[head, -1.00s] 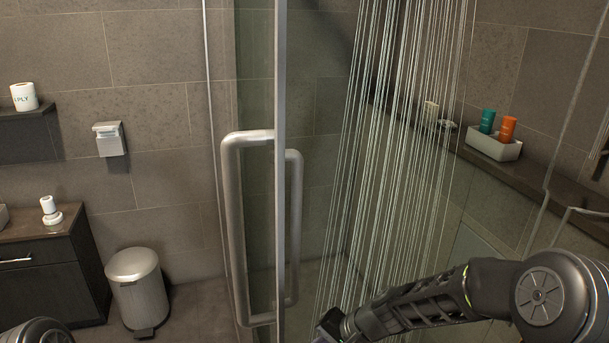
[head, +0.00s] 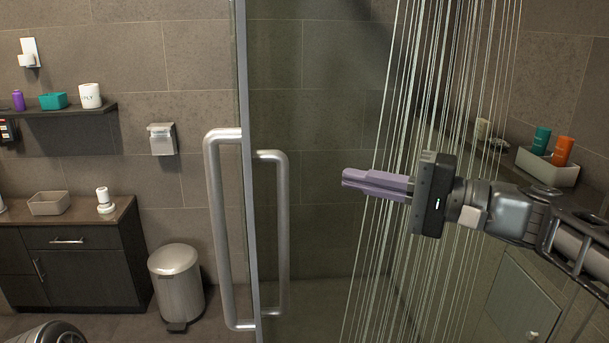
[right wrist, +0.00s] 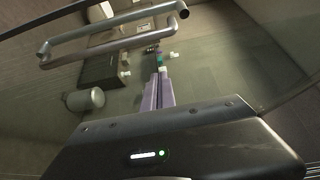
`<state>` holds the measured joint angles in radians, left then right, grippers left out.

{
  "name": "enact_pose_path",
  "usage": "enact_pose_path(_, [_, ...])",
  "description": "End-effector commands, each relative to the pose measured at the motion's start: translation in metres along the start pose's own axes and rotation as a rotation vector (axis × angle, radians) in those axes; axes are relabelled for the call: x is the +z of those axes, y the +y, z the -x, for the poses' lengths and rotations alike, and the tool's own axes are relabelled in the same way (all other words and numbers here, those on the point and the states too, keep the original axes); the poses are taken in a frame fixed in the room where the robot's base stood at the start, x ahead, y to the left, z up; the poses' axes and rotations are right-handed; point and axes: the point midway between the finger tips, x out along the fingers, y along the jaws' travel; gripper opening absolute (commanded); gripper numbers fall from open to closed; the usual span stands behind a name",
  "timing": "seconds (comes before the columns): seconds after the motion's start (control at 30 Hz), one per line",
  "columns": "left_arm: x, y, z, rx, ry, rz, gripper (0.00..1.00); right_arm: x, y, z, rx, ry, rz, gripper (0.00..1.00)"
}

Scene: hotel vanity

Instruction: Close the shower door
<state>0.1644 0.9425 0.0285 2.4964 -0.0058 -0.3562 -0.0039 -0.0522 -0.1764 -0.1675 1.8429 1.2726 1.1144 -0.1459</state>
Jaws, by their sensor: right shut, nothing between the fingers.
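The glass shower door (head: 246,90) shows as an upright metal edge in the middle of the head view. Its long handle bars stand on either side of the edge: a left bar (head: 217,240) and a right bar (head: 283,235). My right gripper (head: 346,178) is shut and empty, its purple fingers pointing left toward the right bar with a visible gap between. In the right wrist view the shut fingers (right wrist: 160,80) point up the picture, and the door handle (right wrist: 110,42) crosses the upper left, apart from them. My left gripper is outside the view.
Streams of shower water (head: 420,110) fall around my right gripper. A ledge at right holds a tray (head: 545,167) with bottles. A pedal bin (head: 177,285) and a dark vanity cabinet (head: 85,265) stand at left. The floor between bin and door is clear.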

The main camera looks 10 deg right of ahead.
Motion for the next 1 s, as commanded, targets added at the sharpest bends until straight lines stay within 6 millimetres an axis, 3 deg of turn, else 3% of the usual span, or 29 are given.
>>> enact_pose_path(0.27, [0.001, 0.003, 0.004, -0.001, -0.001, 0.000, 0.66, 0.000, 0.000, -0.026, 0.003, -0.002, -0.001, 0.00])
enact_pose_path(0.63, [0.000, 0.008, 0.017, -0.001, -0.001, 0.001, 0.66, 0.000, 0.000, -0.099, 0.003, -0.002, -0.002, 0.00])
enact_pose_path(0.8, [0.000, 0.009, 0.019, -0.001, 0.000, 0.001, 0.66, 0.024, -0.001, -0.090, 0.000, 0.002, 0.001, 0.00])
enact_pose_path(1.0, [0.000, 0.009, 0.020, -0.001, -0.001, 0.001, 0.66, 0.036, 0.001, -0.086, 0.001, 0.001, -0.001, 0.00])
